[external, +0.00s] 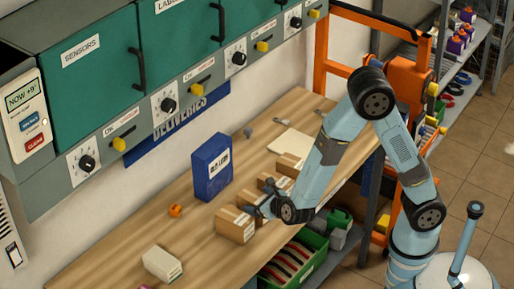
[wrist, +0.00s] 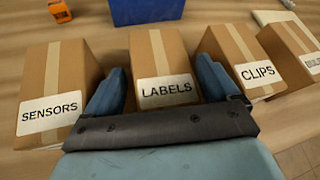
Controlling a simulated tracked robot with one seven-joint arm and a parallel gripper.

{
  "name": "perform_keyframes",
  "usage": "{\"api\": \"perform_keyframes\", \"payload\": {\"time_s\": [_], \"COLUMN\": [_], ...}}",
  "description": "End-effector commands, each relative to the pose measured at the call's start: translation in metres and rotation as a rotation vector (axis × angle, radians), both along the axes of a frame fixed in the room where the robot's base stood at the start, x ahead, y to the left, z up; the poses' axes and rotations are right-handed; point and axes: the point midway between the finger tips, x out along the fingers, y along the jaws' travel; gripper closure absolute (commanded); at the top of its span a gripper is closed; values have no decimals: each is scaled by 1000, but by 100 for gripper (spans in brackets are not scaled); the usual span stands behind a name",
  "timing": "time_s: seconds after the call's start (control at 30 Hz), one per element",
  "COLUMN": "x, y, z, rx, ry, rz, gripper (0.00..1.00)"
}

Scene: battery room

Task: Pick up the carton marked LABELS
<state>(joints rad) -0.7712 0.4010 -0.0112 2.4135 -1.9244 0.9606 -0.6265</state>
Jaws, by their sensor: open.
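The carton marked LABELS (wrist: 163,62) is a brown box with a tape strip and a white label, standing upright on the wooden bench in the wrist view. My gripper (wrist: 162,74) is open, with one blue finger on each side of this carton. The left finger is in the gap beside the SENSORS carton (wrist: 58,75), the right in the gap beside the CLIPS carton (wrist: 243,55). I cannot tell whether the fingers touch the LABELS carton. In the external view my gripper (external: 259,204) is low at the row of cartons and partly hides it.
Another carton (wrist: 290,48) stands right of CLIPS, its label cut off. A blue box (external: 211,167) stands behind the row. A small orange item (external: 175,210) and a white box (external: 162,263) lie on the bench (external: 120,250). Cabinets (external: 90,60) overhang the back.

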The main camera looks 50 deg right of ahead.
Motion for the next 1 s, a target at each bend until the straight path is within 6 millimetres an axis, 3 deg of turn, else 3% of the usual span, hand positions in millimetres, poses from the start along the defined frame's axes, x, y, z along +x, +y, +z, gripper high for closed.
{"api": "perform_keyframes", "payload": {"time_s": [0.1, 0.6, 0.87, 0.93, 1.0], "x": [0, 0, 0, 0, 0], "y": [0, 0, 0, 0, 0], "z": [0, 0, 2, 5, 11], "rx": [0, 0, 1, 1, 2], "ry": [0, 0, -1, -2, -3], "rz": [0, 0, 0, 0, -1], "gripper": [13, 61, 61, 69, 86]}}
